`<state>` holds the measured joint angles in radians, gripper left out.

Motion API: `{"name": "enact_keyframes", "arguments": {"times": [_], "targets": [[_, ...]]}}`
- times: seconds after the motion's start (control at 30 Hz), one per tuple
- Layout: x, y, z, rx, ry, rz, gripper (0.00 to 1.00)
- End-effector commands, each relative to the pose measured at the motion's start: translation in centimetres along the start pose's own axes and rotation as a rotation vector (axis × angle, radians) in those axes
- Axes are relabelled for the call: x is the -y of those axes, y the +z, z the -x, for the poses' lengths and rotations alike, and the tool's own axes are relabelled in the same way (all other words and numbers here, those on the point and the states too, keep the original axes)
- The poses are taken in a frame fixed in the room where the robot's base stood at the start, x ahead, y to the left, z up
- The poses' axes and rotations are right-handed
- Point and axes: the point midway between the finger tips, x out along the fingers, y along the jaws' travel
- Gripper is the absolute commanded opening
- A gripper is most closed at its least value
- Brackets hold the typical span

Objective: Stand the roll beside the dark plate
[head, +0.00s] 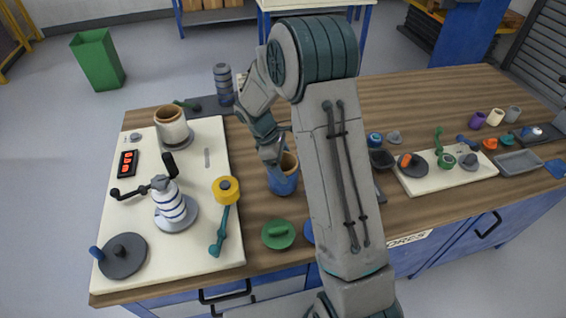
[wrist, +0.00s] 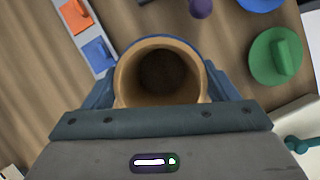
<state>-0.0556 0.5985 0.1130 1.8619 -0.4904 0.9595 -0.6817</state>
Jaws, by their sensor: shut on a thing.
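The roll (head: 284,183) is a blue cylinder with a tan, hollow open end. It is upright, right of the cream board, and my gripper (head: 280,152) is shut on it. In the wrist view the open end of the roll (wrist: 160,60) faces the camera, between the fingers of my gripper (wrist: 160,95). I cannot tell whether its base touches the table. The dark plate (head: 208,104) is flat at the back left of the table, partly behind the cream board and my arm. A grey-blue banded cylinder (head: 223,84) stands at it.
The cream board (head: 185,250) at left holds a white-and-brown roll (head: 172,124), a striped spindle with a crank (head: 171,205) and a yellow-topped lever (head: 226,190). A green knob (head: 278,234) lies in front of the roll. More small parts stand at right. Bare wood shows behind the roll.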

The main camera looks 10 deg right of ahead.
Motion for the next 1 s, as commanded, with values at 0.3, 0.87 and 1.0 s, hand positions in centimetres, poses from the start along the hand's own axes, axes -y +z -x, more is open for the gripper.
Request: {"name": "enact_keyframes", "arguments": {"times": [0.3,0.87,1.0], "targets": [[0.0,-0.1,-0.2,0.000,0.000,0.000,1.00],[-0.1,-0.1,7.8,-0.004,0.004,0.000,1.00],[-0.1,0.0,10.2,-0.002,0.003,0.000,1.00]]}}
